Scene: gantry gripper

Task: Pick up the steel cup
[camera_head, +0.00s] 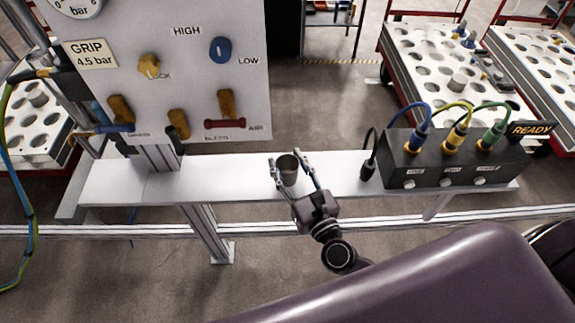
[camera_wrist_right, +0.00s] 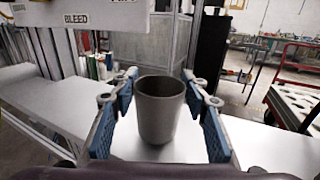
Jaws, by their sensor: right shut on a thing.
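The steel cup (camera_head: 288,171) is a grey, upright, open-topped cup over the middle of the white shelf (camera_head: 225,177). My right gripper (camera_head: 286,157) reaches in from the front, with one finger on each side of the cup. In the right wrist view the cup (camera_wrist_right: 160,110) stands between the blue-padded fingers of my gripper (camera_wrist_right: 159,78), and it is shut on the cup. I cannot tell whether the cup's base touches the shelf. My left gripper is not in view.
A panel (camera_head: 165,85) with knobs and levers stands at the shelf's left. A black box (camera_head: 455,160) with coloured cables sits on the right, with a black plug (camera_head: 368,168) beside it. Carts with holed trays (camera_head: 440,65) stand behind.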

